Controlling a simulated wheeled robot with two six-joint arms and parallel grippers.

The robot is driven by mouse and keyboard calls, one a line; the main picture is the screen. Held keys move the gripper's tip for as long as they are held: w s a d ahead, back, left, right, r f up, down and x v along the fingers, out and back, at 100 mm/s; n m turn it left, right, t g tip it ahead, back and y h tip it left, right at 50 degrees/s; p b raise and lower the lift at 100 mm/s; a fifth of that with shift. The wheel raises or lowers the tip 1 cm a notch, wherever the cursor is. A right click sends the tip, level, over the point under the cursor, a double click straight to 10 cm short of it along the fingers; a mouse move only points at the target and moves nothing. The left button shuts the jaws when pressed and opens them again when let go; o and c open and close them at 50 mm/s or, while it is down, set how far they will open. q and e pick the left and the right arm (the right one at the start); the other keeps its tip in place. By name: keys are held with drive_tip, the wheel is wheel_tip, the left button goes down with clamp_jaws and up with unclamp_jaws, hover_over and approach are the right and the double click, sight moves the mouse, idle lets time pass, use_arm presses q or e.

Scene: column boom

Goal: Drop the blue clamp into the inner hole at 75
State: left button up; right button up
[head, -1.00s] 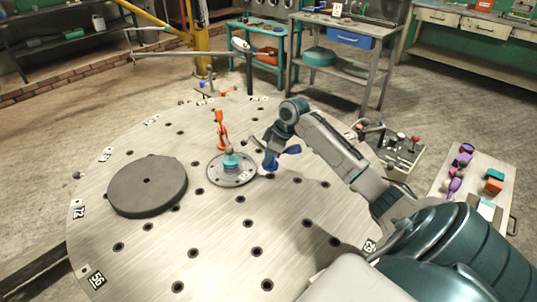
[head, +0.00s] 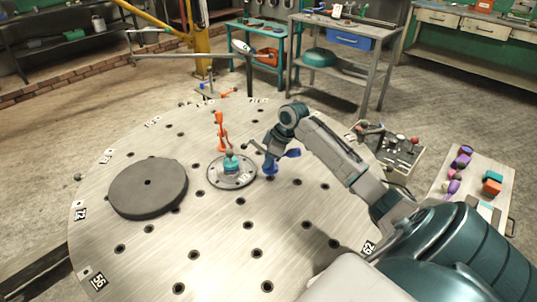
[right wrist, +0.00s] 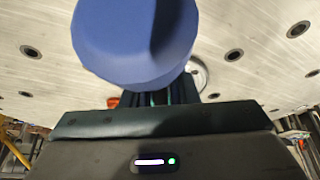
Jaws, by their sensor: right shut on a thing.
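The blue clamp (head: 270,168) is in my right gripper (head: 271,155), over the round steel table right of the centre hub in the head view. The clamp's lower end is low, close to the table top; I cannot tell whether it touches or sits in a hole. In the right wrist view the blue clamp (right wrist: 135,40) fills the upper middle and hides the jaws. The round table (head: 215,215) has rings of dark holes and number tags at its rim. I cannot read a 75 tag. My left gripper is not in view.
An orange clamp (head: 221,132) stands upright behind the teal-topped hub (head: 232,170). A thick grey disc (head: 148,187) lies on the table's left. A control box (head: 398,150) stands beyond the right rim, and a side table (head: 470,185) holds several coloured parts. The table's front is clear.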

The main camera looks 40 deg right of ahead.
drive_tip(key=shift+f, duration=0.25)
drive_tip(key=shift+f+b, duration=0.55)
drive_tip(key=shift+f, duration=1.25)
drive_tip(key=o, duration=0.7)
